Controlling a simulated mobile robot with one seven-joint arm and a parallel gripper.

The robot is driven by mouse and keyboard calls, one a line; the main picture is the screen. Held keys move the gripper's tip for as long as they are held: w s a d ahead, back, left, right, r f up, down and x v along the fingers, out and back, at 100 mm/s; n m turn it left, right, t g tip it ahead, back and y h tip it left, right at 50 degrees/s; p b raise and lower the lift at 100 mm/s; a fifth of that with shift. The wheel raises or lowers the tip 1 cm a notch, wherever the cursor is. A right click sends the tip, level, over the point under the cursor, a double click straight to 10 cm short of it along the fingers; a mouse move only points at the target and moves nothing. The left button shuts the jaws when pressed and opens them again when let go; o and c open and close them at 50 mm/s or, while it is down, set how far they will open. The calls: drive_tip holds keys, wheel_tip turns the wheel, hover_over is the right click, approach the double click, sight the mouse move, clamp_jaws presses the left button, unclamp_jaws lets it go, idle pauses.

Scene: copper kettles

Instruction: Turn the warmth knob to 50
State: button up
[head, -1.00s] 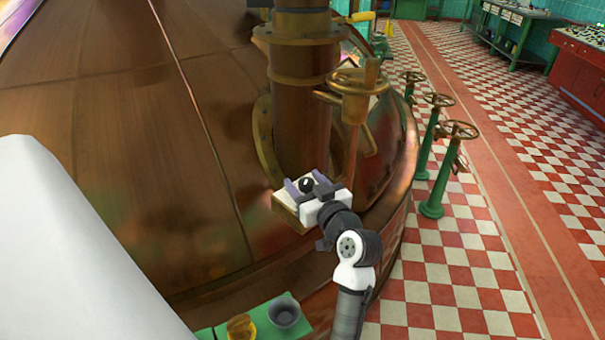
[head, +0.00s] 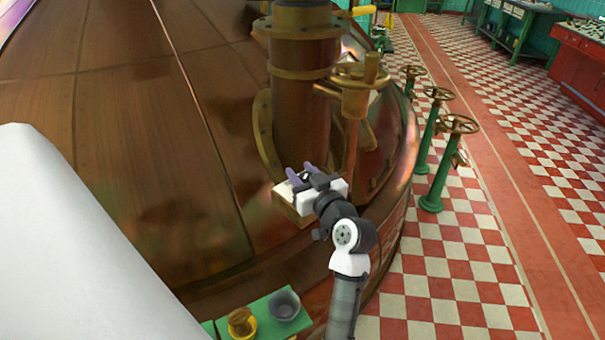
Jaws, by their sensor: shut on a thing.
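My gripper (head: 303,176) is over a small box (head: 291,208) with a pale top and brown sides on the copper kettle (head: 140,170), at the foot of the upright pipe. Its two purple-grey fingers are closed around the warmth knob on top of the box. The knob is mostly hidden by the fingers and the dark gripper parts. No scale, number or pointer on it can be read from this view.
A handwheel valve (head: 361,76) and the thick pipe (head: 301,100) stand just behind the box. A green tray (head: 262,306) with a grey bowl (head: 285,304) and a yellow-brown cup (head: 241,322) is in front. Green floor valves (head: 436,175) stand to the right.

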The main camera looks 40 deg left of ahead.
drive_tip(key=shift+f+n+g+b, duration=0.1)
drive_tip(key=shift+n+g+b, duration=0.2)
drive_tip(key=shift+g+b, duration=0.15)
drive_tip(key=n+g+b, duration=0.1)
drive_tip(key=g+b, duration=0.1)
drive_tip(key=n+g+y+b, duration=0.1)
drive_tip(key=n+g+b, duration=0.1)
drive_tip(key=g, duration=0.1)
drive_tip(key=shift+s+f, duration=0.1)
drive_tip(key=shift+s, duration=0.1)
drive_tip(key=n+g+b, duration=0.1)
drive_tip(key=g, duration=0.1)
drive_tip(key=n+g+b, duration=0.3)
drive_tip(key=shift+s+g+h, duration=0.3)
drive_tip(key=shift+s+g, duration=0.05)
drive_tip(key=shift+s, duration=0.05)
drive_tip(key=shift+r, duration=0.25)
drive_tip(key=o, duration=1)
drive_tip(key=shift+s, duration=0.1)
drive_tip(key=shift+c, duration=0.2)
drive_tip(key=b+v, duration=0.3)
drive_tip(key=v, duration=1)
drive_tip(key=shift+w+d, duration=0.3)
